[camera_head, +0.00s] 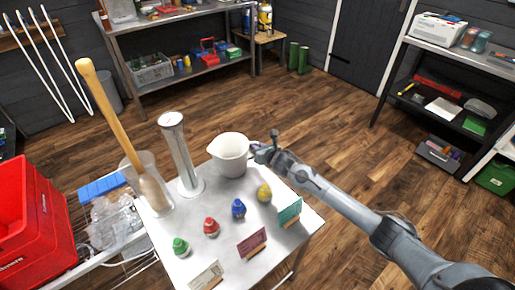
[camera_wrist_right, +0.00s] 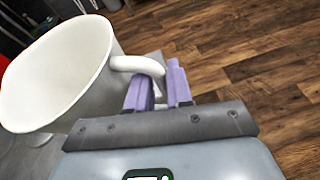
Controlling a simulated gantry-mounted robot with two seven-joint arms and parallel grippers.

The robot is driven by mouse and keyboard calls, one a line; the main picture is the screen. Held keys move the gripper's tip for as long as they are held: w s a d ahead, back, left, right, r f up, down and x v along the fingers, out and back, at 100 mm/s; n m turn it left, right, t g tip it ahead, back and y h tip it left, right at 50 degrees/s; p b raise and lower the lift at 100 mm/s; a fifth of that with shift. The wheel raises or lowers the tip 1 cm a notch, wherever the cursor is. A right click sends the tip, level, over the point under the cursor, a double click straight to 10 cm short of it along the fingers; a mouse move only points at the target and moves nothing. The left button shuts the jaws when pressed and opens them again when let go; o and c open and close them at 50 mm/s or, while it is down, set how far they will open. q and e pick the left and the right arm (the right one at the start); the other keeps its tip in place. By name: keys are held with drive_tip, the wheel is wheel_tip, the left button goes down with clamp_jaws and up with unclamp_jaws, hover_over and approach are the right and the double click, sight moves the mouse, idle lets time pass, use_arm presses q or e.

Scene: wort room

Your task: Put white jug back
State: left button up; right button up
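The white jug (camera_head: 229,157) is upright at the back right edge of the small metal table (camera_head: 180,235). I cannot tell whether its base touches the tabletop. My right gripper (camera_head: 262,150) reaches in from the right to the jug's handle side. In the right wrist view the jug (camera_wrist_right: 60,75) fills the left, its handle (camera_wrist_right: 140,65) curving between the purple fingers of my right gripper (camera_wrist_right: 160,88). The fingers sit close around the handle and look shut on it. My left gripper is not in view.
A tall clear cylinder (camera_head: 180,155) stands left of the jug, beside a container with a wooden paddle (camera_head: 108,110). Small green, red, blue and yellow items (camera_head: 264,192) and several cards (camera_head: 252,243) occupy the front. A red crate (camera_head: 30,220) is at left. Floor to the right is open.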

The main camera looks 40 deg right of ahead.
drive_tip(key=o, duration=0.4)
drive_tip(key=shift+s, duration=0.1)
drive_tip(key=shift+p+v, duration=1.15)
drive_tip(key=shift+v, duration=4.8)
drive_tip(key=shift+r, duration=0.1)
